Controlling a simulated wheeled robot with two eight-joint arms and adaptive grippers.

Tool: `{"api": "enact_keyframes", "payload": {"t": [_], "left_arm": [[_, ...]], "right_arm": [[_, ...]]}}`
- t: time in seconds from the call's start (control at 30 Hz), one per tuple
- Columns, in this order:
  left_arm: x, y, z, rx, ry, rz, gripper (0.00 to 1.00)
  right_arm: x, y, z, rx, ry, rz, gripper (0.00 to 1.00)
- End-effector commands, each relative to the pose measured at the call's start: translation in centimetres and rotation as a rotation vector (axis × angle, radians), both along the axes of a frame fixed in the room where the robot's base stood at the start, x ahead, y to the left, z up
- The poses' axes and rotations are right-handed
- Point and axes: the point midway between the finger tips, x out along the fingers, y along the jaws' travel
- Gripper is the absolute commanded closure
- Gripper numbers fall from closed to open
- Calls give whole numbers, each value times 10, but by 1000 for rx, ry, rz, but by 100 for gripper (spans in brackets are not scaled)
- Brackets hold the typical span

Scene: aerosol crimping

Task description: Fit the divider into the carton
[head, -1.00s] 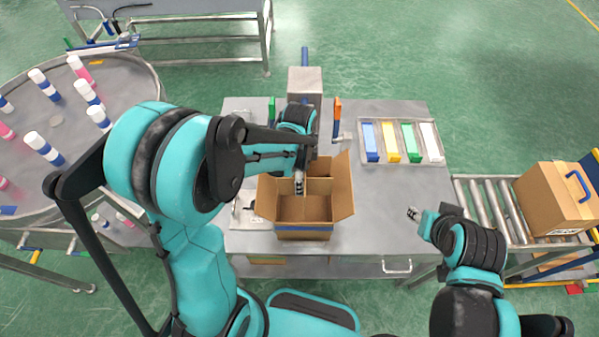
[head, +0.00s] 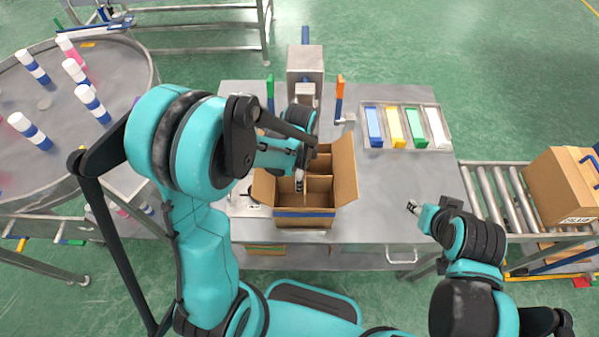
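The open brown carton (head: 305,220) stands on the steel table with its flaps spread. Brown cardboard divider (head: 319,184) walls show inside it and split the inside into compartments. Their top edges look near the level of the carton's rim; I cannot tell whether they reach the bottom. My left gripper (head: 299,184) points down over the carton's middle, at the divider's top. Its fingertips are small and partly hidden by my arm, so I cannot tell whether they grip the divider. My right gripper (head: 413,207) is apart from the carton, over the table's right side; its finger state is unclear.
A tray (head: 447,146) with blue, yellow, green and white items lies at the back right. A steel post device (head: 305,62) stands behind the carton. A roller conveyor (head: 490,192) with a closed box (head: 565,185) is at right. A round table (head: 60,122) holds several bottles.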

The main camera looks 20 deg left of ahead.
Motion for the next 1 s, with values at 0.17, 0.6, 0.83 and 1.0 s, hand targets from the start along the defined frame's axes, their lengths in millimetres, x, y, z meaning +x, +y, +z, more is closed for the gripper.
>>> {"api": "enact_keyframes", "payload": {"t": [0.17,0.6,0.83,1.0], "left_arm": [[1,0,-23,0,0,0,63],[0,0,-58,0,0,0,63],[0,0,-61,0,0,0,63],[0,0,-61,0,0,0,63]], "right_arm": [[0,0,-18,0,0,0,60],[0,0,-43,0,0,0,60],[0,0,-45,0,0,0,60],[0,0,-45,0,0,0,60]]}}
